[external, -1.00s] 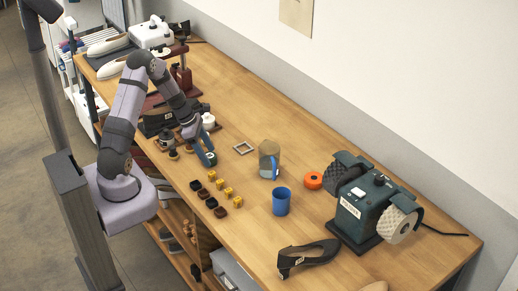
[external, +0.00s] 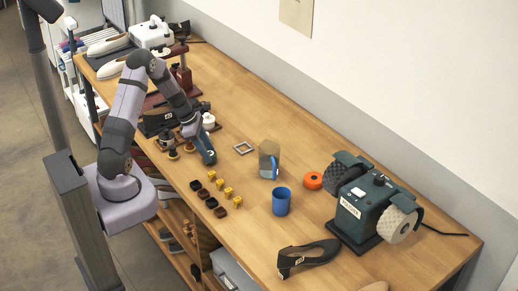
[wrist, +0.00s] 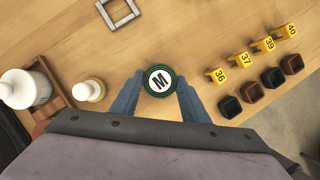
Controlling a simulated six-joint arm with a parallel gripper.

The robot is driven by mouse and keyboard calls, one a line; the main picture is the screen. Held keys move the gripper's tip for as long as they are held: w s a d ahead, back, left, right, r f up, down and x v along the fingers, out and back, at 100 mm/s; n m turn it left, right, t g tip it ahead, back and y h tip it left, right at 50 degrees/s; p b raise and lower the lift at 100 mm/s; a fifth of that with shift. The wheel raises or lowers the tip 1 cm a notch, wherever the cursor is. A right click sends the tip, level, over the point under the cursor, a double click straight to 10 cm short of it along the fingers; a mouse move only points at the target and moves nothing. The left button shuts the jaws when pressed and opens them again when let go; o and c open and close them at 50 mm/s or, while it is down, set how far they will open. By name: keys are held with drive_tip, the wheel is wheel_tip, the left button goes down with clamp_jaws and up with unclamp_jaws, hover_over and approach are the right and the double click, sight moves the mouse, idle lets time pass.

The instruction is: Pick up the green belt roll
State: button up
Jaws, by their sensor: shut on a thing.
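In the external view my gripper (external: 209,157) points down close over the bench top; the roll is not clearly visible there. I cannot tell whether the roll touches the bench.
Yellow numbered blocks (wrist: 245,59) and dark small cups (wrist: 251,91) stand to the right in the wrist view. White bottles (wrist: 93,90) stand at left; a square metal frame (wrist: 119,12) lies ahead. A blue cup (external: 281,202) and grinder (external: 366,208) stand farther off.

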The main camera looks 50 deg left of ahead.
wheel_tip(320, 180, up, 9)
drive_tip(key=b, duration=0.1)
idle(0.3)
drive_tip(key=shift+r, duration=0.1)
